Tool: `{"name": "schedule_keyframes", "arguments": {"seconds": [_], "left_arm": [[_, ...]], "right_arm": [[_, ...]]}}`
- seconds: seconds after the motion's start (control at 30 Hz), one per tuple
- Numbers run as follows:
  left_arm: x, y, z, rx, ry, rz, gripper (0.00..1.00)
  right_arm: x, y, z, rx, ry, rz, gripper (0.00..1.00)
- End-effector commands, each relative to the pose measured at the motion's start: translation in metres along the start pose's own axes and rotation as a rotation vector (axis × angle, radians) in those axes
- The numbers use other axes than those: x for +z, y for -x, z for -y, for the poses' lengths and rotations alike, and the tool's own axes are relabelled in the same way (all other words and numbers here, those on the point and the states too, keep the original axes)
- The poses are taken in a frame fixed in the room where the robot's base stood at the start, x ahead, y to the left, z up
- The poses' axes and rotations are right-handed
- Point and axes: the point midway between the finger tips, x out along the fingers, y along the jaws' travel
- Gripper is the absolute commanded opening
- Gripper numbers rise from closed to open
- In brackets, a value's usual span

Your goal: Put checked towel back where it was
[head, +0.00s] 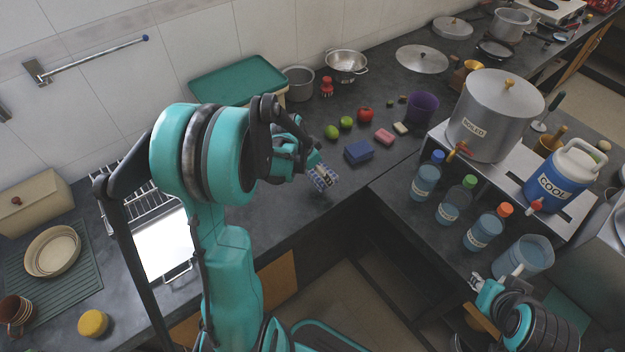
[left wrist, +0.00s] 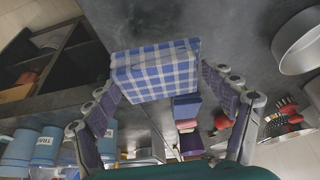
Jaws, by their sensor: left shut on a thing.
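The blue-and-white checked towel (left wrist: 155,72) is a folded block between the two fingers of my left gripper (left wrist: 158,82) in the left wrist view. In the head view the towel (head: 324,178) shows small at the end of my left arm, over the back counter near its front edge. My left gripper (head: 314,168) is shut on it, partly hidden by the wrist. My right gripper (head: 477,283) is at the lower right, near the front edge of the right counter; its opening is too small to make out.
A bare rail (head: 95,58) is on the wall at the upper left. A blue sponge block (head: 358,152), green apples (head: 331,132) and a red tomato (head: 365,115) lie near the towel. Bottles (head: 426,176) and a large BOILED pot (head: 490,118) stand at right. A dish rack (head: 150,205) is left.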

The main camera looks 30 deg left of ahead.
Motion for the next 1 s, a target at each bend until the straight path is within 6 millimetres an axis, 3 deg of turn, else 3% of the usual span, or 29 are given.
{"name": "schedule_keyframes", "arguments": {"seconds": [0.1, 0.23, 0.57, 0.97, 1.0], "left_arm": [[0.005, -0.013, 0.02, -0.001, 0.002, 0.001, 0.4], [0.007, -0.017, 0.029, -0.001, 0.0, 0.0, 0.4], [0.021, -0.054, 0.03, -0.001, -0.001, 0.0, 0.4], [0.023, -0.058, 0.029, -0.001, 0.0, 0.0, 0.4], [0.023, -0.057, 0.029, -0.001, 0.0, 0.001, 0.94]], "right_arm": [[0.005, -0.007, 0.0, 0.0, 0.0, 0.0, 0.29], [0.006, -0.008, 0.0, 0.0, 0.0, 0.0, 0.29], [0.017, -0.024, 0.0, 0.0, 0.0, 0.0, 0.29], [0.018, -0.026, 0.0, 0.0, 0.0, 0.0, 0.29], [0.018, -0.025, 0.0, 0.0, 0.0, 0.0, 0.29]]}}
